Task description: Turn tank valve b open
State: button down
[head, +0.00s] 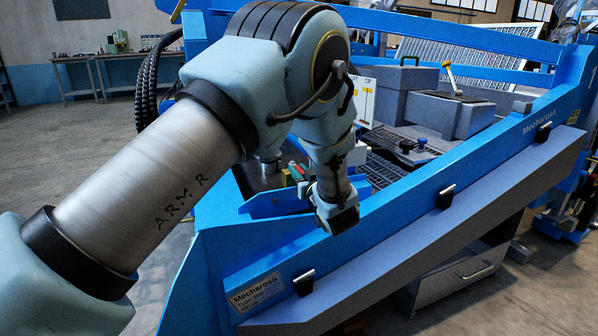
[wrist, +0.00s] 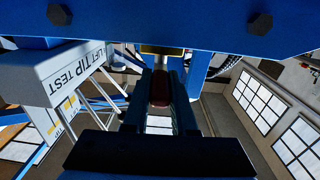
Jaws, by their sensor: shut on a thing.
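In the wrist view my gripper (wrist: 161,92) reaches up the middle of the picture, its two dark fingers on either side of a dark red piece (wrist: 160,86). The fingers are shut on this piece. It looks like a small handle, but its label and valve body do not show, so I cannot tell whether it is tank valve b or how far it is turned. In the head view my arm comes down to the near blue beam of the machine. The fingertips there are hidden by my wrist. Small red and green parts (head: 298,172) show just left of my wrist.
The long blue beam (head: 420,177) runs close to my wrist, with black clips along its front. Grey boxes (head: 432,108) and a yellow-handled lever (head: 449,77) stand behind. In the wrist view a blue beam (wrist: 165,22) crosses close above the fingers, and a "LIFT TIP TEST" box (wrist: 70,72) is left.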

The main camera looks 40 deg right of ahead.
jog(key=shift+a, duration=0.1)
jog(key=m+g+h, duration=0.1)
jog(key=h, duration=0.1)
jog(key=w+a+m+g+h, duration=0.1)
jog(key=m+g+h, duration=0.1)
jog(key=a+m+g+h+b, duration=0.1)
jog(key=h, duration=0.1)
jog(key=shift+w+f+m, duration=0.1)
jog(key=shift+w+m, duration=0.15)
jog(key=shift+m, duration=0.05)
jog(key=g, duration=0.1)
jog(key=m+g+h, duration=0.1)
jog(key=m+h, duration=0.1)
jog(key=shift+w+a+g+b, duration=0.25)
jog(key=shift+w+g+b, duration=0.1)
jog(key=shift+g, duration=0.05)
jog(key=shift+w+a+m+g+h, duration=0.15)
jog(key=shift+m+g+h, duration=0.25)
jog(key=shift+m+g, duration=0.25)
jog(key=shift+w+m+g+h, duration=0.15)
jog(key=shift+m+g+h, duration=0.3)
jog(key=shift+g, duration=0.3)
jog(key=c, duration=0.7)
grip_release()
